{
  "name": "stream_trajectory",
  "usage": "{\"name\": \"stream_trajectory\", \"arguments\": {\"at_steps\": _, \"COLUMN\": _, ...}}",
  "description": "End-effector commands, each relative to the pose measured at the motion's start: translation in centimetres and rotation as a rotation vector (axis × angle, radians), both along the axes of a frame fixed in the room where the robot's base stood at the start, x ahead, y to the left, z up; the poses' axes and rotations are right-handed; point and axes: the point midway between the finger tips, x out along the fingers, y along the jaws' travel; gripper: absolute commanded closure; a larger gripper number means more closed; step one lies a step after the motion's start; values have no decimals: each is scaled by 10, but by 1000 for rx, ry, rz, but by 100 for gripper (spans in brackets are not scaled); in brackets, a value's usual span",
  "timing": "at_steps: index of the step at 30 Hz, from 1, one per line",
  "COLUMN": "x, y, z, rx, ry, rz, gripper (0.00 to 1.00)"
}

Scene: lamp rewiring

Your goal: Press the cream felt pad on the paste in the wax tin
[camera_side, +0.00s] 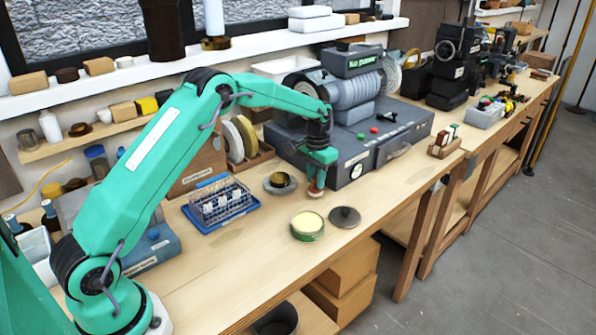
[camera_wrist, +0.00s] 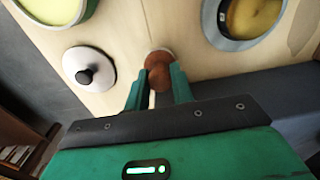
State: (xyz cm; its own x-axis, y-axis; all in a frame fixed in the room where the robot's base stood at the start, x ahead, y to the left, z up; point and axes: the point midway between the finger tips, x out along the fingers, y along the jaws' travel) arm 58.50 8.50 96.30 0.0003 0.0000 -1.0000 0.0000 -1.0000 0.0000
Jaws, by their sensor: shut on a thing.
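My gripper (camera_side: 318,180) is shut on a brown wooden knob-like piece (camera_wrist: 159,72), with its fingers (camera_wrist: 159,85) on either side of it. In the side view this piece (camera_side: 315,192) is upright at the bench, in front of the grey machine base; I cannot tell whether it touches the bench. The cream felt is not clearly visible. The open green wax tin (camera_side: 294,234) sits nearer the camera, apart from my gripper, with pale yellow paste (camera_side: 307,222) in it. The tin (camera_wrist: 84,14) is at the upper left in the wrist view.
A round lid with a dark knob (camera_side: 345,215) lies right of the tin. A grey dish (camera_side: 270,190) with yellowish contents is left of my gripper. A blue tray with a wire rack (camera_side: 220,199) stands further left. The bench front is clear.

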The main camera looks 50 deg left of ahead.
Motion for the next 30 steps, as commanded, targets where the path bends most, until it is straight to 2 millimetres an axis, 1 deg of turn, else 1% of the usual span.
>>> {"name": "stream_trajectory", "arguments": {"at_steps": 3, "x": 0, "y": 0, "z": 10, "rx": 0, "ry": -2, "rz": 0, "gripper": 93}}
{"name": "stream_trajectory", "arguments": {"at_steps": 13, "x": 0, "y": 0, "z": 31, "rx": 0, "ry": -1, "rz": 0, "gripper": 93}}
{"name": "stream_trajectory", "arguments": {"at_steps": 17, "x": 0, "y": 0, "z": 33, "rx": 0, "ry": -1, "rz": 0, "gripper": 93}}
{"name": "stream_trajectory", "arguments": {"at_steps": 26, "x": 0, "y": 0, "z": 33, "rx": 0, "ry": 0, "rz": 0, "gripper": 93}}
{"name": "stream_trajectory", "arguments": {"at_steps": 30, "x": -3, "y": -4, "z": 35, "rx": 0, "ry": 0, "rz": -1, "gripper": 93}}
